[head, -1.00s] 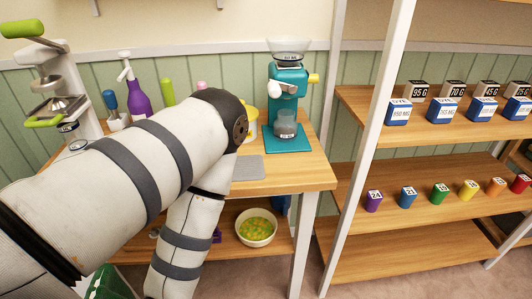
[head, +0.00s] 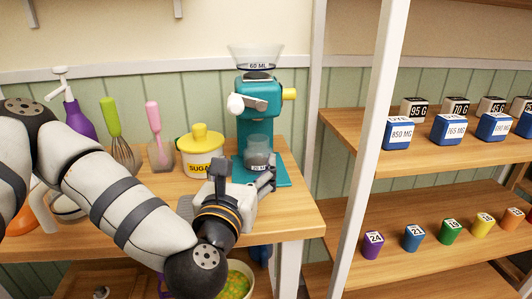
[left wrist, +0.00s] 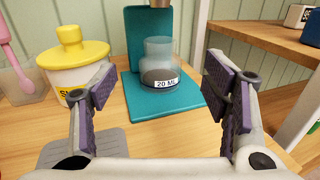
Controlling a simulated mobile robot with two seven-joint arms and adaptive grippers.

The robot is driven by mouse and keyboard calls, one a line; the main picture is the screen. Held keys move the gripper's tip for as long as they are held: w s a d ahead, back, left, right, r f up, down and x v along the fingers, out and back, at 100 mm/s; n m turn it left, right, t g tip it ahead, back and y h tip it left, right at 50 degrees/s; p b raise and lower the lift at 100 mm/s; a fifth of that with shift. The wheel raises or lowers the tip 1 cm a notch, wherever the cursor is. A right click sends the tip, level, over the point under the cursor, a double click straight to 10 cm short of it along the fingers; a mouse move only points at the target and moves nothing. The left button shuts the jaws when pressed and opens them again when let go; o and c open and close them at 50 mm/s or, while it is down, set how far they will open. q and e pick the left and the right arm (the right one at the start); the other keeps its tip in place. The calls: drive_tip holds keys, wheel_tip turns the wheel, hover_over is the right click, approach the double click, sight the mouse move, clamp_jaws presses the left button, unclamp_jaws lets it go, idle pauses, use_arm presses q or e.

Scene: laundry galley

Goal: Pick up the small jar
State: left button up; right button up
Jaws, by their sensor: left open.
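The small jar (head: 257,151) is clear glass with dark contents and a "20 ML" label. It stands upright on the base of the teal grinder (head: 259,98), under its spout. In the left wrist view the jar (left wrist: 160,66) shows whole, centred beyond the fingers. My left gripper (head: 243,178) is in front of the jar in the head view and hides part of its lower side. In the left wrist view the gripper (left wrist: 164,92) is open with purple-padded fingers apart, and nothing is between them. My right gripper is not in view.
A sugar pot (head: 201,152) with a yellow lid stands left of the grinder. Whisk (head: 120,145), pink utensil in a cup (head: 160,150) and purple bottle (head: 77,115) are further left. A shelf unit (head: 345,118) with labelled boxes stands right. A grey mat (left wrist: 88,148) lies nearer.

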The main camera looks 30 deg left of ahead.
sight(256, 146)
use_arm(q)
drive_tip(key=x, duration=1.1)
drive_tip(key=shift+w+a+f+p, duration=0.15)
drive_tip(key=shift+w+f+p, duration=0.05)
drive_tip(key=shift+w+p, duration=0.15)
drive_tip(key=c, duration=1.6)
